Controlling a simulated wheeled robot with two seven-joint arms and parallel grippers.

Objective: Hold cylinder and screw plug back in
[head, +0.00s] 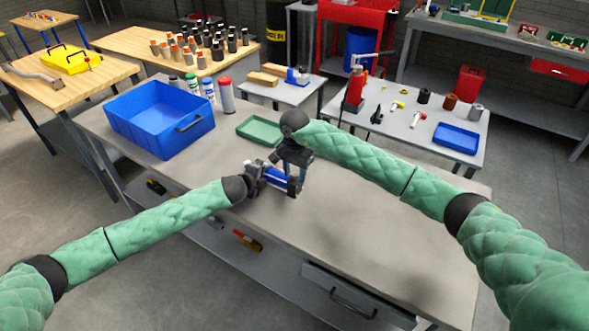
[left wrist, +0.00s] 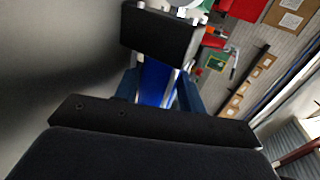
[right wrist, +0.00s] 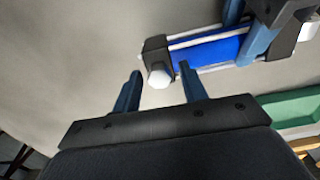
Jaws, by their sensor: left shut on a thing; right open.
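The cylinder (head: 277,177) has a blue body, black end blocks and silver rods, and is held above the grey bench. My left gripper (head: 262,177) is shut on its blue body, which shows between the fingers in the left wrist view (left wrist: 157,84). In the right wrist view a pale hexagonal plug (right wrist: 159,76) sits at the near black end block of the cylinder (right wrist: 215,50). I cannot tell how deep it is seated. My right gripper (right wrist: 160,72) is open, its fingertips on either side of the plug with gaps. In the head view the right gripper (head: 300,172) partly hides that end.
A green tray (head: 262,131) lies behind the grippers. A blue bin (head: 160,115) and several bottles (head: 210,90) stand at the bench's back left. The bench's right part (head: 380,220) is clear. A side table behind carries a blue tray (head: 457,138) and small parts.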

